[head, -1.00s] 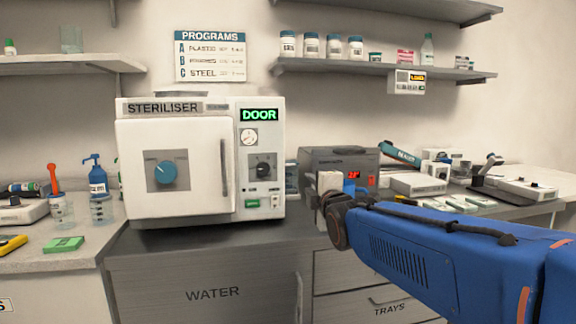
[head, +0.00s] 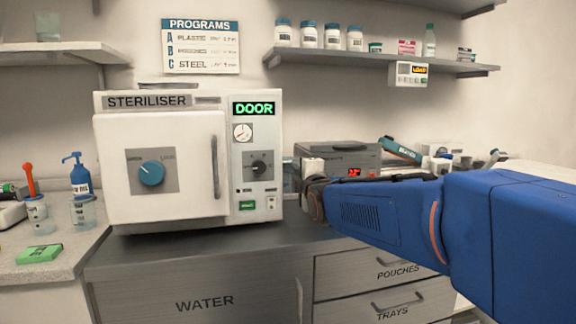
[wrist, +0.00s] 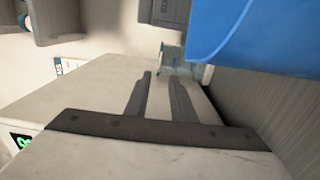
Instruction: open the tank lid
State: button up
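The white steriliser (head: 160,215) stands on the counter with its door shut and its display reading DOOR. A thin grey plate (head: 168,86) lies flat on its top, apparently the tank lid; it looks closed. My gripper is seen from behind in the head view (head: 313,172), just right of the steriliser, lower than its top, with its fingertips hidden. In the wrist view my gripper (wrist: 160,78) shows two dark fingers apart with nothing between them. A white casing surface (wrist: 85,95) lies beyond them; I cannot tell whether they touch it.
A grey box with a red readout (head: 355,158) stands behind my gripper. A wall shelf (head: 370,58) with several jars hangs above right, a small display unit (head: 408,74) under it. Bottles and beakers stand on the left counter. Drawers (head: 385,268) are below.

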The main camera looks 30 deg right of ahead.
aim_at(287, 163)
jog(key=x, duration=1.1)
grip_shut()
dwell(1.4)
